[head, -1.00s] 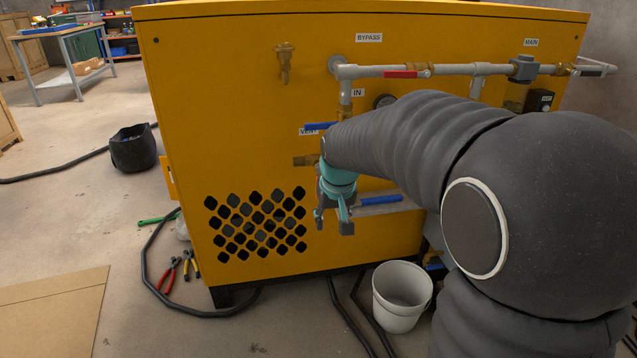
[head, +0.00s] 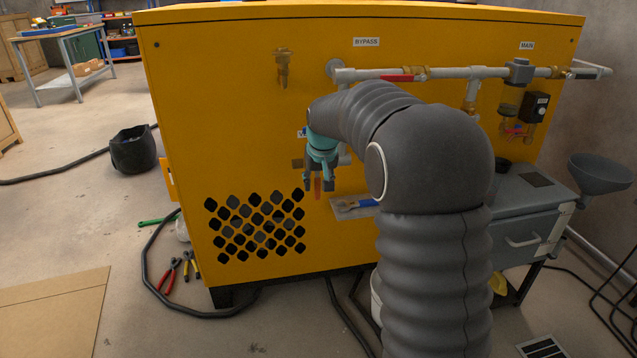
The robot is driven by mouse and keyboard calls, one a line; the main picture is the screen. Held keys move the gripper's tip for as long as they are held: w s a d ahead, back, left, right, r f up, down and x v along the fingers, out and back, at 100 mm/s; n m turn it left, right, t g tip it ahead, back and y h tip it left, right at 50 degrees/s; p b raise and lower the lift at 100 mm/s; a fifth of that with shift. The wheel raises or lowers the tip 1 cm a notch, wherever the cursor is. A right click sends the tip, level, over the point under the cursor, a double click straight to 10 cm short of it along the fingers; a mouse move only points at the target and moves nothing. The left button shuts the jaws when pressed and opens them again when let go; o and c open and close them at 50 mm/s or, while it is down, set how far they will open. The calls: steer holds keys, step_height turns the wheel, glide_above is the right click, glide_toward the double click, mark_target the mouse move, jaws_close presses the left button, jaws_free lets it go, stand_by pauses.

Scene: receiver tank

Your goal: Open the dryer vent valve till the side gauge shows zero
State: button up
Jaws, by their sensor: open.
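The yellow dryer cabinet (head: 220,120) fills the middle of the head view. My gripper (head: 319,190) is open and points down in front of its face. The VENT label (head: 301,133) is mostly covered by my wrist. A brass stub (head: 297,163) shows just left of my gripper. The vent valve's blue handle is hidden behind my wrist. A small reddish piece shows between or behind my fingers; I cannot tell what it is or whether they touch it. The round gauge is hidden behind my arm, so no reading shows.
A shelf (head: 343,213) with a blue-handled item is below right of my gripper. The bypass pipe (head: 450,73) with a red handle (head: 397,78) runs above. A grey drawer unit (head: 520,215) and funnel (head: 603,172) stand right. Pliers (head: 165,275) and a hose lie on the floor left.

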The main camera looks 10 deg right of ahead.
steer(key=shift+w+f, duration=0.3)
steer(key=shift+f, duration=0.25)
jaws_close()
